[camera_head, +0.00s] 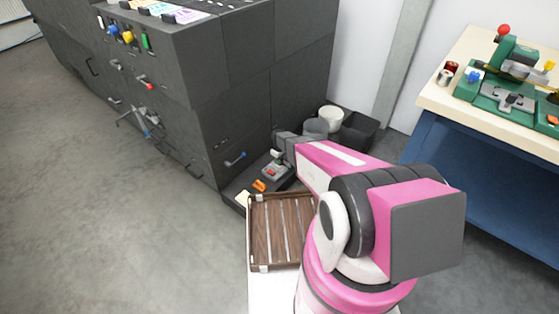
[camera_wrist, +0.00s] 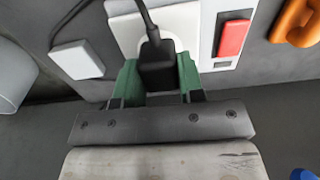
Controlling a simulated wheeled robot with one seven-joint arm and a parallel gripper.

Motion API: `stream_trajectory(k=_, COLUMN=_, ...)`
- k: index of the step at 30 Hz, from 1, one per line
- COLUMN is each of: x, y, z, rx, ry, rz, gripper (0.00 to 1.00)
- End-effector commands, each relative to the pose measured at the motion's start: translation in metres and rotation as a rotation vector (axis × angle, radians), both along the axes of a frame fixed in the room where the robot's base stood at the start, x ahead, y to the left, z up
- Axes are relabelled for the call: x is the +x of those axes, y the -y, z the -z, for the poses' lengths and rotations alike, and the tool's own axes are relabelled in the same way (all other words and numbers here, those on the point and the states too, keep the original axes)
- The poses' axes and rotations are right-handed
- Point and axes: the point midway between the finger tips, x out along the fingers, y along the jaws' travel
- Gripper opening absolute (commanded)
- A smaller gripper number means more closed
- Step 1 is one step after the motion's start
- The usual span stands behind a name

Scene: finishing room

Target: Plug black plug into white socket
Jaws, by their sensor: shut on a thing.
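My gripper (camera_wrist: 158,78) has green fingers, shut on the two sides of a black plug (camera_wrist: 157,62) in the wrist view. A black cord rises from the plug toward the top edge. The white socket (camera_wrist: 183,28) is directly behind the plug, which hides part of its face. The plug overlaps the socket in this view; I cannot tell whether it touches it or is seated. In the head view the far end of my arm reaches down beside the dark cabinet, and the plug cannot be made out there.
Beside the socket are a red switch (camera_wrist: 234,38) and an orange handle (camera_wrist: 297,22). A white block (camera_wrist: 76,59) lies left, near a dark cable. Dark cabinets (camera_head: 230,85), bins (camera_head: 357,130) and a wooden slatted tray (camera_head: 281,231) surround the arm. The floor at left is clear.

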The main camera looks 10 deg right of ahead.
Motion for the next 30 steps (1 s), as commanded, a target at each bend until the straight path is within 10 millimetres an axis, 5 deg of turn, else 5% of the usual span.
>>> stream_trajectory(k=16, x=0.0001, y=0.0, z=0.0043, rx=0.0, ry=0.0, rz=0.0, gripper=0.03)
stream_trajectory(k=17, x=0.0, y=0.0, z=0.004, rx=0.0, ry=0.0, rz=0.0, gripper=0.26)
stream_trajectory(k=29, x=0.0, y=0.0, z=0.0039, rx=0.0, ry=0.0, rz=0.0, gripper=0.26)
stream_trajectory(k=30, x=0.0, y=0.0, z=0.0039, rx=0.0, ry=0.0, rz=0.0, gripper=0.46)
